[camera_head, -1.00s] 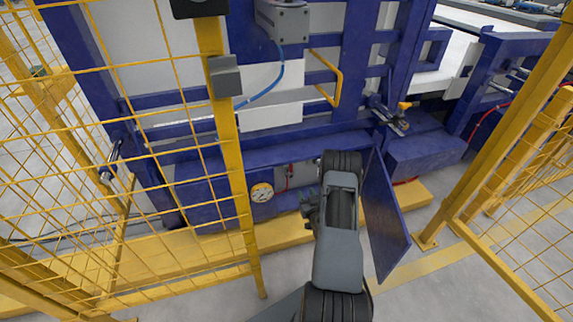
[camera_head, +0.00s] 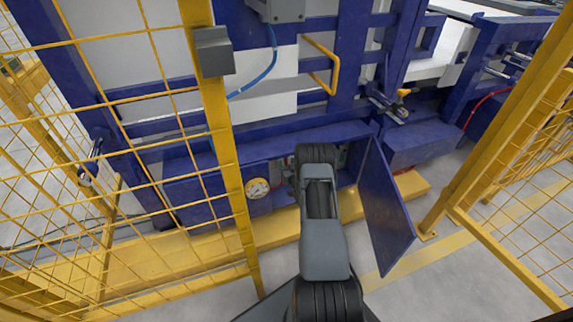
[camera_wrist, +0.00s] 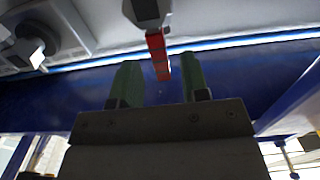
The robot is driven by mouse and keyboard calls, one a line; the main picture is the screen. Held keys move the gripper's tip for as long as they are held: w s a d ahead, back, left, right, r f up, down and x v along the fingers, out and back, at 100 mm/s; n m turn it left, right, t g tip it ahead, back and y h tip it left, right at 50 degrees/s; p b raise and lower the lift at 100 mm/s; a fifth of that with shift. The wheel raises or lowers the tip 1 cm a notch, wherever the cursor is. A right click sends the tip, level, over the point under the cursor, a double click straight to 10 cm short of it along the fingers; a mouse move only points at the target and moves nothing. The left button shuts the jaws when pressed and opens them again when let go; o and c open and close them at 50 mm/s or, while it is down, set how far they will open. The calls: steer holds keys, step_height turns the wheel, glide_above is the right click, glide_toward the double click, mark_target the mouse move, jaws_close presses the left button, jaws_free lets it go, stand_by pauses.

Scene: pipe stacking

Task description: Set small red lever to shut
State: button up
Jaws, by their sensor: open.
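The small red lever (camera_wrist: 158,57) shows in the wrist view, on a grey valve body (camera_wrist: 148,12) at the top edge. My gripper (camera_wrist: 160,70) is open, its two green fingers pointing at the lever. The lever's lower end appears between the fingertips, nearer the right one; I see no clear contact. In the head view my arm covers most of the blue cabinet (camera_head: 207,206) opening and hides the gripper and lever.
A blue cabinet door (camera_head: 387,207) stands open just right of my arm. A round gauge (camera_head: 257,188) is left of the arm. A yellow post (camera_head: 226,150) with mesh fencing stands further left. Another round grey fitting (camera_wrist: 35,40) is at upper left in the wrist view.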

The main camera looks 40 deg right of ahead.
steer(key=shift+x, duration=0.8)
steer(key=shift+c, duration=0.3)
jaws_close()
